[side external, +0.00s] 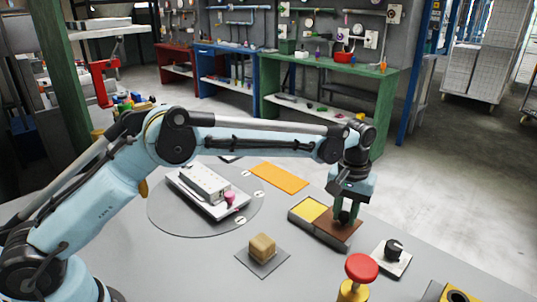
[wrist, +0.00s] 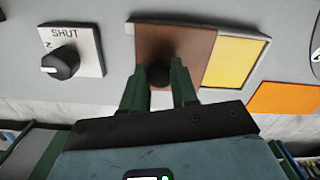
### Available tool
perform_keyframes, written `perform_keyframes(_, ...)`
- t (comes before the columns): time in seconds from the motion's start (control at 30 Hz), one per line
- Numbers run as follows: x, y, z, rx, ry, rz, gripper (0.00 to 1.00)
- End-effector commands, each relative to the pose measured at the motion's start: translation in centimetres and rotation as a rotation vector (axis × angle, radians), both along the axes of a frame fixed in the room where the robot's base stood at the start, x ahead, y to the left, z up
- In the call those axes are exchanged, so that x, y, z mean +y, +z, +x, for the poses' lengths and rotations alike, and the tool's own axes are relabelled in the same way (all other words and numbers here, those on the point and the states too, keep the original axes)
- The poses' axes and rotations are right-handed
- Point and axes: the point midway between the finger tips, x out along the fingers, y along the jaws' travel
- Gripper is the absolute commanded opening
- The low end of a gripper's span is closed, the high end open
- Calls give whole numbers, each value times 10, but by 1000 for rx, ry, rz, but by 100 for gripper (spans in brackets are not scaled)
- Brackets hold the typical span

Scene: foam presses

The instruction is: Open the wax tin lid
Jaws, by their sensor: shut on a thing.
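The wax tin (side external: 294,219) is a low grey tray on the grey table, below my gripper. Yellow wax (side external: 307,208) shows in its left part in the side view; it also shows in the wrist view (wrist: 232,62). The brown lid (side external: 333,231) covers the tin's right part in the side view. In the wrist view the lid (wrist: 190,50) lies flat beside the yellow area, with a dark round knob (wrist: 158,75) on it. My gripper (side external: 345,215) points down over the lid. In the wrist view its green fingers (wrist: 158,84) are shut on the knob from both sides.
A dial plate reading SHUT (wrist: 75,50) stands close beside the lid. A red button (side external: 361,268) is nearer the front. A tan block (side external: 262,248) sits on a grey pad. A white device (side external: 203,183) rests on a round plate. An orange sheet (side external: 279,178) lies behind the tin.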

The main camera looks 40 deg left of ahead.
Motion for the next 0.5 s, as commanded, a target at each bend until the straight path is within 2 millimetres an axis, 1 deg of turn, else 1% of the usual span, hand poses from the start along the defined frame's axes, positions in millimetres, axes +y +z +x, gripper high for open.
perform_keyframes(0.03,-7,0,1,-5,-3,-3,0)
perform_keyframes(0.1,-10,0,1,-6,-2,-3,0)
perform_keyframes(0.37,-10,1,1,-7,0,-2,0)
perform_keyframes(0.4,-10,1,1,-7,0,-2,31)
perform_keyframes(0.47,-10,1,1,-6,0,-3,40)
perform_keyframes(0.5,-10,1,1,-6,0,-2,47)
